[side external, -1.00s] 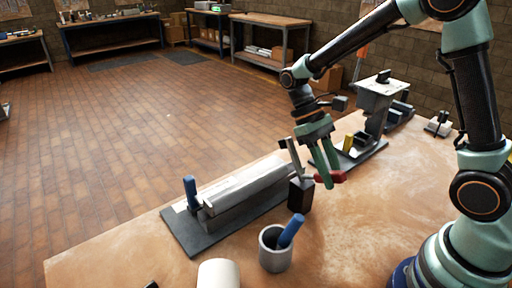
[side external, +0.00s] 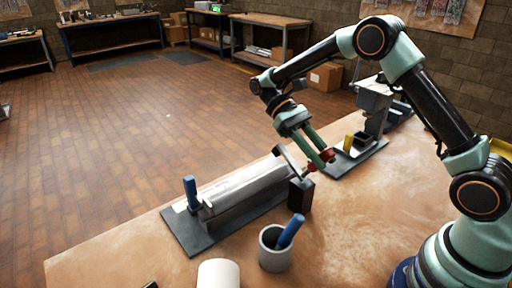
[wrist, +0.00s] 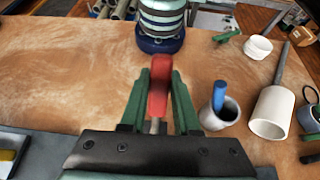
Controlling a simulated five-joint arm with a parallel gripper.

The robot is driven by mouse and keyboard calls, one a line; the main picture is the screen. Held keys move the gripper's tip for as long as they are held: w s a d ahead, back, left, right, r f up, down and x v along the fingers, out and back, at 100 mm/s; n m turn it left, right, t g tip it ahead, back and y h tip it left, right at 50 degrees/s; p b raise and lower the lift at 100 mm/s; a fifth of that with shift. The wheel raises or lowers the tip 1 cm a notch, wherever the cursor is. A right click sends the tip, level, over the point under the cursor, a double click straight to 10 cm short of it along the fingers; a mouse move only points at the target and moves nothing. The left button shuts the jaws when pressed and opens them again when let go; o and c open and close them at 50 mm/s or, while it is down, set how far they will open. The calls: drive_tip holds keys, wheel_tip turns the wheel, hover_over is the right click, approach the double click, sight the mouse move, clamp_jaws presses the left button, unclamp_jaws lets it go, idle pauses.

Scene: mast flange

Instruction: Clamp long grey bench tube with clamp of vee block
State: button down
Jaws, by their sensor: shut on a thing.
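The long grey bench tube (side external: 245,187) lies along the vee block (side external: 235,207) on a dark base plate (side external: 190,238). The clamp's dark post (side external: 300,195) stands at the tube's right end. Its grey clamp arm (side external: 289,161) leans up and left over that end; I cannot tell whether it touches the tube. My gripper (side external: 322,161) is shut on the red clamp handle (side external: 326,156), right of and above the post. In the wrist view the red handle (wrist: 159,85) stands between my green fingers (wrist: 158,112). The tube and vee block do not show there.
A grey cup (side external: 273,252) with a blue-handled tool (side external: 291,231) stands in front of the post. A white cylinder (side external: 218,273) lies nearby. A blue upright handle (side external: 190,192) is at the tube's left end. Another fixture (side external: 374,105) stands behind my gripper.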

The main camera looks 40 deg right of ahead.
drive_tip(key=c, duration=0.6)
unclamp_jaws()
drive_tip(key=shift+c, duration=0.2)
drive_tip(key=shift+s, duration=0.1)
